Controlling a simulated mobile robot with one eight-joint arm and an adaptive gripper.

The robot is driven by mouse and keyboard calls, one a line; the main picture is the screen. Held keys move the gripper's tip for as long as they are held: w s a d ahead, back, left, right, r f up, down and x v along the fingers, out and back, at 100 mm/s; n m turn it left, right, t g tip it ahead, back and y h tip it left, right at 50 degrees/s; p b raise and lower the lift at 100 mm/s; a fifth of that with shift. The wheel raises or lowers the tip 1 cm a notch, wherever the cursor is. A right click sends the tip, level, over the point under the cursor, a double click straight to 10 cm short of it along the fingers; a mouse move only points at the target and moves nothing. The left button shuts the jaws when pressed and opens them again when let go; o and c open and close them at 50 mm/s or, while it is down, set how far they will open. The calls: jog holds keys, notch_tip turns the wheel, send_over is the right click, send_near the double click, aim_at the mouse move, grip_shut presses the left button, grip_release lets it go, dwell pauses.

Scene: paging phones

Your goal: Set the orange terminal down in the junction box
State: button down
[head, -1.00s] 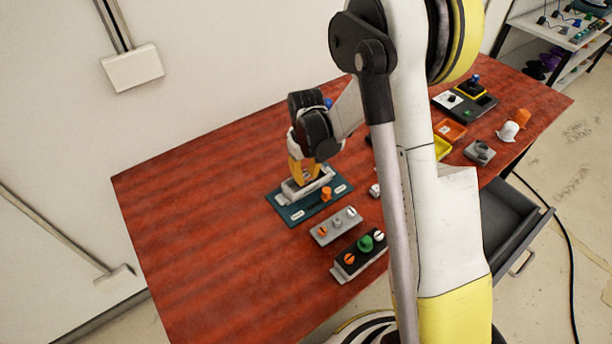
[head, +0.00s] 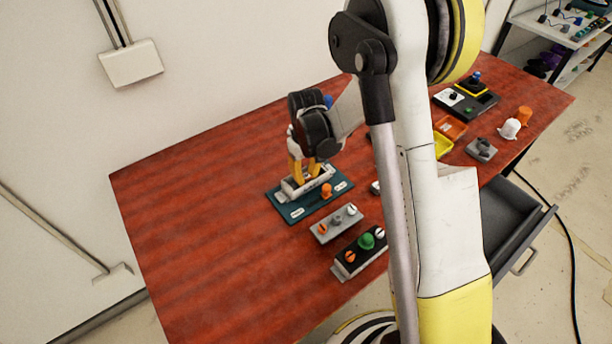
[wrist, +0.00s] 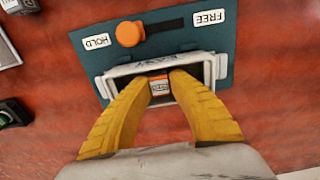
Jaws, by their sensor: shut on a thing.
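The junction box (wrist: 107,85) is a light grey open-topped box on a teal board (wrist: 229,44); the box also shows in the head view (head: 290,192). The orange terminal (wrist: 159,84), with a white label, is down inside the box opening, between my yellow fingertips. My gripper (wrist: 159,80) is shut on the terminal, its fingertips within the box walls. In the head view my gripper (head: 304,178) points down into the box. The terminal's underside is hidden, so I cannot tell whether it touches the box floor.
An orange slider knob (wrist: 129,33) on the board sits nearer the HOLD label than FREE. A grey control panel (head: 336,224) and a black panel with a green knob (head: 361,252) stand in front of the board. The table's left side is clear.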

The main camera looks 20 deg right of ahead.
jog(key=shift+f+b, duration=0.25)
jog(key=shift+b, duration=0.1)
dwell(0.5)
jog(key=c, duration=1.2)
grip_release()
jog(key=shift+c, duration=0.2)
jog(key=shift+r, duration=0.1)
jog(key=shift+r+p, duration=1.5)
jog(key=shift+r, duration=0.95)
